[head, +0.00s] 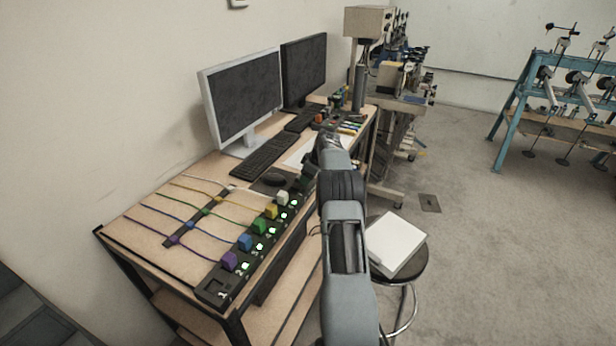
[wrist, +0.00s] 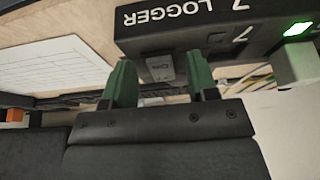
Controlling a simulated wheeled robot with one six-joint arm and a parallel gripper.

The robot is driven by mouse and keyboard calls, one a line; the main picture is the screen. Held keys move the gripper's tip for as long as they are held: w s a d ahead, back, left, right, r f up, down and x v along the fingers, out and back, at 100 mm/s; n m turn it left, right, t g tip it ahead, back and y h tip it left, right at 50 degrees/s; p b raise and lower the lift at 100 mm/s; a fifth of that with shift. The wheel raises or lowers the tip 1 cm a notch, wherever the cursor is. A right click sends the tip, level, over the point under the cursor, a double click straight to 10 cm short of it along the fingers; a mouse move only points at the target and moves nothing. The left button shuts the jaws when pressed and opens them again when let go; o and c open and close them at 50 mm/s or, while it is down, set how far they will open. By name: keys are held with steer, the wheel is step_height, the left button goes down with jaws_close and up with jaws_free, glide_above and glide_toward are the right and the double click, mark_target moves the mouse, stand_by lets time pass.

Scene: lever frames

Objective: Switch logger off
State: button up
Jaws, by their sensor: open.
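A black strip with the upside-down label "7 LOGGER" (wrist: 190,14) crosses the top of the wrist view. A green light (wrist: 298,28) glows at its right. A small grey block with lettering (wrist: 160,68) sits below the label, in the gap between my fingertips. My gripper (wrist: 160,80) is open, with one green finger on each side of this block; I cannot tell whether they touch it. In the head view the strip (head: 213,290) runs along the desk's front edge with coloured blocks and lit green lights. My arm hides its far end there.
Two monitors (head: 243,95), a keyboard (head: 268,155) and a mouse (head: 275,180) stand on the desk behind the strip. Coloured cables run over the desk to its left. A stool (head: 413,278) holding a white pad stands right of my arm. Open floor lies further right.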

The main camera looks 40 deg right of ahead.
steer(key=shift+c, duration=0.2)
steer(key=c, duration=0.9)
steer(key=p, duration=0.1)
steer(key=r+g+p, duration=0.1)
steer(key=p, duration=0.1)
steer(key=shift+w+a, duration=0.15)
steer(key=shift+w, duration=0.05)
steer(key=shift+w+g+h+p, duration=0.15)
steer(key=shift+g+h+p, duration=0.35)
steer(key=shift+p, duration=0.45)
steer(key=shift+f, duration=0.15)
steer(key=o, duration=0.9)
steer(key=shift+o, duration=0.2)
